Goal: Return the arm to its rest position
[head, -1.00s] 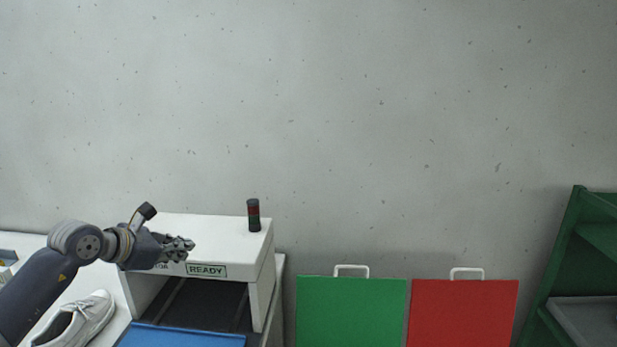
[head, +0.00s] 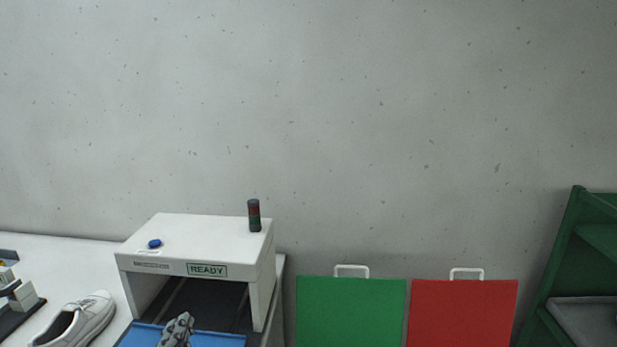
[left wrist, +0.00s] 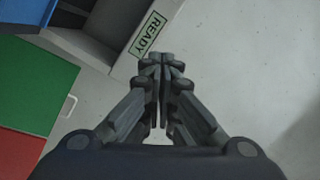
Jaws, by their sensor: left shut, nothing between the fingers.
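My left gripper (head: 177,330) shows at the bottom of the head view, in front of the machine's opening and over the blue tray. Its fingers are together with nothing between them. In the left wrist view the closed fingers (left wrist: 160,62) point toward the white machine with the READY sign. Most of the left arm is below the head view. My right gripper is not in view.
The white machine (head: 194,250) has a blue button (head: 154,244) and a dark signal tower (head: 254,215) on top. A blue tray (head: 222,341) lies at its opening. A white shoe (head: 84,318) stands left. Green (head: 351,312) and red (head: 464,312) panels and a green rack (head: 562,255) are right.

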